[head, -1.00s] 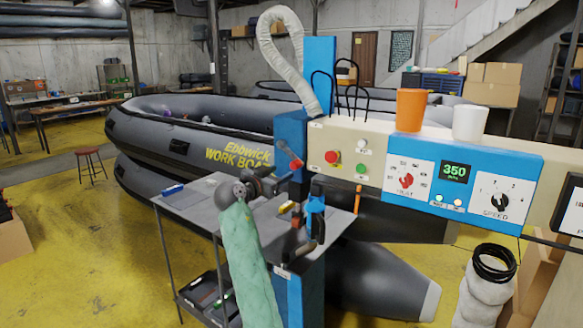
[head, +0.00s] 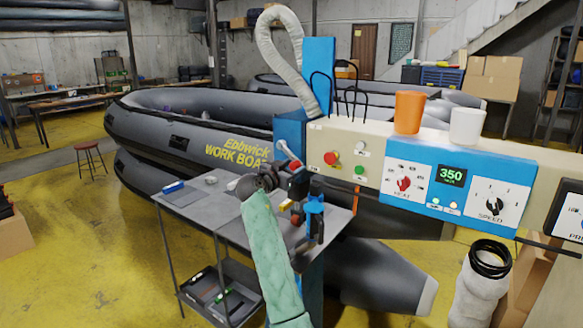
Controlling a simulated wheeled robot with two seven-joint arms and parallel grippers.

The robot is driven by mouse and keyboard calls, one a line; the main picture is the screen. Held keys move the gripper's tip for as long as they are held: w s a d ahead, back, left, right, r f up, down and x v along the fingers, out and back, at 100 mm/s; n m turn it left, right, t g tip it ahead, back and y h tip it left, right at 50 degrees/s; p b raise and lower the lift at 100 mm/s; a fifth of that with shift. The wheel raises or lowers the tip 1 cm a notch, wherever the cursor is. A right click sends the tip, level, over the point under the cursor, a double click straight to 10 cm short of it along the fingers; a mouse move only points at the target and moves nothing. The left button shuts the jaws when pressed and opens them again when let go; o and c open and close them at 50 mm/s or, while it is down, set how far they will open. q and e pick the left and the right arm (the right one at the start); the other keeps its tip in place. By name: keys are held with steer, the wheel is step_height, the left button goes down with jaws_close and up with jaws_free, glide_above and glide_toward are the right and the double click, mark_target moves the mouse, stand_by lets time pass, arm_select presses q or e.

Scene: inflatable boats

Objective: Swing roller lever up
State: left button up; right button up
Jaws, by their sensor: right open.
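The roller lever (head: 284,150) is a short pale bar with a red knob (head: 296,164) on the blue machine column, slanting down to the right. My right gripper (head: 300,177), on the green-sleeved arm, is open, just below and right of the red knob. The gripper overlaps the knob's lower side in the picture. I cannot tell whether they touch, and the fingers are small and dark. My left gripper is out of view.
The machine's beige and blue control panel (head: 455,178) extends to the right, with an orange cup (head: 408,112) and a white cup (head: 467,126) on top. A grey worktable (head: 190,200) stands below. A grey inflatable boat (head: 200,125) lies behind.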

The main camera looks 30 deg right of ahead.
steer(key=shift+c, duration=0.2)
jaws_close()
